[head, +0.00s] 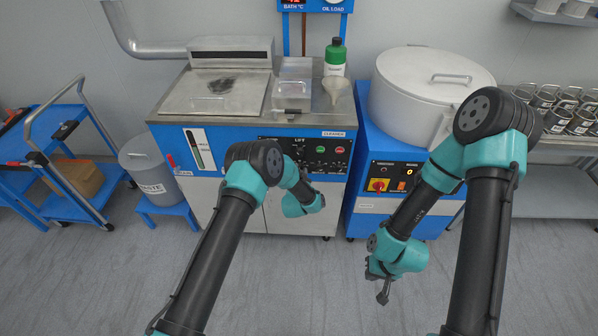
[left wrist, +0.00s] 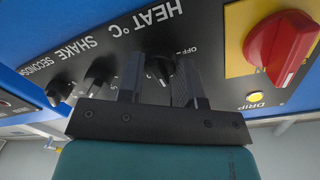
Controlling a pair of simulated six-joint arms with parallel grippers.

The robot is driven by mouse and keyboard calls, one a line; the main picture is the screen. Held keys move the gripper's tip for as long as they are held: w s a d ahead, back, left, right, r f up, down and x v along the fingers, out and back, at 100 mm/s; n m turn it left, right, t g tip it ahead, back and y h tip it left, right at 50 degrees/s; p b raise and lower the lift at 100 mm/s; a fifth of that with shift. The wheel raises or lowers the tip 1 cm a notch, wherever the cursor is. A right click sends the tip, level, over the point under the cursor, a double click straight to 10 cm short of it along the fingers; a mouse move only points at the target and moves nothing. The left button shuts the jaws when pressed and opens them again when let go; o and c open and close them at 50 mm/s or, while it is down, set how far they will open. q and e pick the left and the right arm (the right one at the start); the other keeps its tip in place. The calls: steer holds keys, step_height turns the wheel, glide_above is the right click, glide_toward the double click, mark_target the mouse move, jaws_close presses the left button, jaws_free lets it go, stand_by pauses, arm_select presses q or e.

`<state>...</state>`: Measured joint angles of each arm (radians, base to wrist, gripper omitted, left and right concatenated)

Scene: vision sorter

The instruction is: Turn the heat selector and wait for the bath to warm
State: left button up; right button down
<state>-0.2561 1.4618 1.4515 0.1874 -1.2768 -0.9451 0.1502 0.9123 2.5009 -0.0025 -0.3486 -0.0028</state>
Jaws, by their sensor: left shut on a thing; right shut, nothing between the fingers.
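The heat selector (left wrist: 161,66) is a black knob under the words HEAT °C on a dark panel, with OFF marked beside it. My left gripper (left wrist: 158,78) is shut on this knob, one finger on each side, in the left wrist view. In the head view my left arm reaches to the blue front of the bath machine (head: 230,143) and its own wrist hides the fingers. The bath's metal lid (head: 192,103) lies flat on top. The BATH °C display (head: 293,2) is cut off at the top edge. My right gripper (head: 383,290) is shut and empty, low over the floor.
A red switch (left wrist: 280,48) on a yellow plate and the SHAKE and SECONDS knobs flank the selector. A round lidded drum (head: 420,90) stands right of the bath. A green bottle (head: 335,58) and funnel stand on the bath top. A waste bin (head: 148,165) is at left.

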stand_by(0.3)
arm_select(q)
steer(key=o, duration=0.9)
steer(key=shift+o, duration=0.2)
steer(key=s+a, duration=0.1)
steer(key=s, duration=1.6)
steer(key=shift+s+a+r, duration=0.15)
steer(key=shift+a+r, duration=0.15)
steer(key=shift+r, duration=0.05)
